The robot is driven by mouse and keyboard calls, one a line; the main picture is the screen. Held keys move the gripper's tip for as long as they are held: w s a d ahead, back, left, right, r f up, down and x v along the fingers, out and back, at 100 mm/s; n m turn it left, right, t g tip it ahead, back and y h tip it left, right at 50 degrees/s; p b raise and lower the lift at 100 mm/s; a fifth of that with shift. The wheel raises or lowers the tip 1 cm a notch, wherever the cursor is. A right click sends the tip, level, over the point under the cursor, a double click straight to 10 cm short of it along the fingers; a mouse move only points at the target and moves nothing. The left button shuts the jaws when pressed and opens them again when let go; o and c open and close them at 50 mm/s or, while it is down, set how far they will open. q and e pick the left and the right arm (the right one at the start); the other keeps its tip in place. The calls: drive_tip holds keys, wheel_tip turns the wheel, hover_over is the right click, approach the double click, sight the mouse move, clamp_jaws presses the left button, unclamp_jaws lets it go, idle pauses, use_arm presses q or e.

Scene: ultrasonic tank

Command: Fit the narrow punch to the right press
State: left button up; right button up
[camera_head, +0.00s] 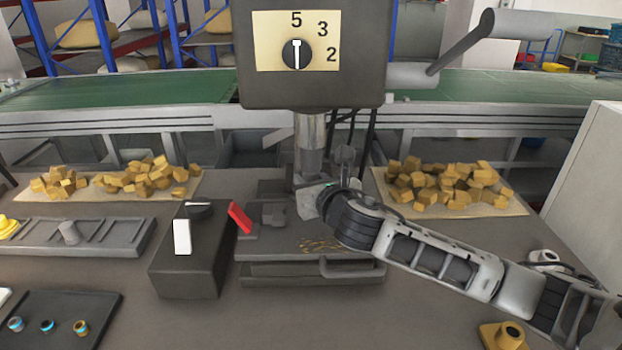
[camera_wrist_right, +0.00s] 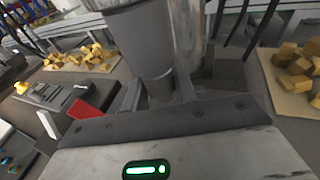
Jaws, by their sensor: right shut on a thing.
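The press (camera_head: 312,85) stands in the middle of the head view, with a dial marked 5, 3 and 2 on its head. A bright metal spindle (camera_head: 311,128) comes down from it over the press bed (camera_head: 310,258). My right gripper (camera_head: 308,195) is under the spindle, shut on a grey stepped cylinder, apparently the narrow punch (camera_head: 309,163). In the right wrist view the punch (camera_wrist_right: 145,45) narrows downward between the fingertips (camera_wrist_right: 160,95). Whether its top is seated in the spindle cannot be told. My left gripper is not in view.
A black switch box (camera_head: 185,265) and red lever (camera_head: 240,217) stand left of the bed. Mats with yellow blocks (camera_head: 145,178) (camera_head: 445,188) lie on both sides. A yellow block (camera_head: 503,336) sits front right.

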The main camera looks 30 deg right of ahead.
drive_tip(key=shift+r+p, duration=0.2)
drive_tip(key=shift+p, duration=0.3)
idle(0.5)
drive_tip(key=shift+o, duration=0.9)
clamp_jaws()
drive_tip(key=o, duration=1.5)
unclamp_jaws()
drive_tip(key=shift+f, duration=0.1)
drive_tip(key=shift+o, duration=0.2)
drive_tip(key=shift+s, duration=0.15)
drive_tip(key=d+p+v, duration=0.1)
drive_tip(key=p+v, duration=0.1)
drive_tip(key=v, duration=0.6)
drive_tip(key=shift+s+a+r, duration=0.2)
drive_tip(key=shift+s+a, duration=0.15)
drive_tip(key=shift+a, duration=0.2)
